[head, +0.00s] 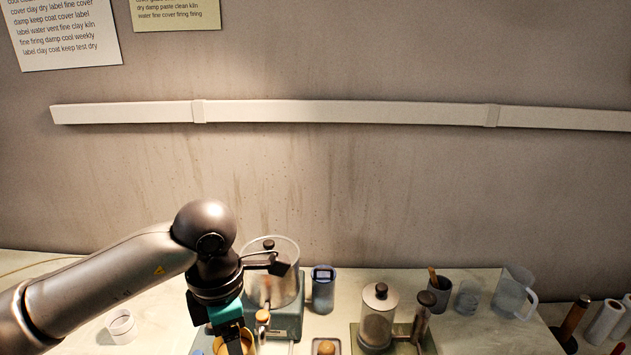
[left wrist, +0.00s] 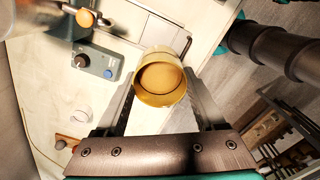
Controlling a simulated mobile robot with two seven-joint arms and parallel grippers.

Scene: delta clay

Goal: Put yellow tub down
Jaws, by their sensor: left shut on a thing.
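The yellow tub (left wrist: 160,78) is round and open-topped, and the left wrist view looks into it. It sits between the two fingers of my left gripper (head: 236,346), which is shut on it. In the head view the yellow tub (head: 249,342) shows only in part at the bottom edge, mostly behind the gripper. In the left wrist view it overlaps the pale worktop's edge; I cannot tell whether its base touches the top.
A green-based machine with a clear vessel (head: 285,283) stands close behind my left gripper. A blue cup (head: 322,292), a lidded jar (head: 377,318) and a clear jug (head: 512,291) stand to the right. A white ring-shaped pot (head: 122,326) is at left with bare worktop around it.

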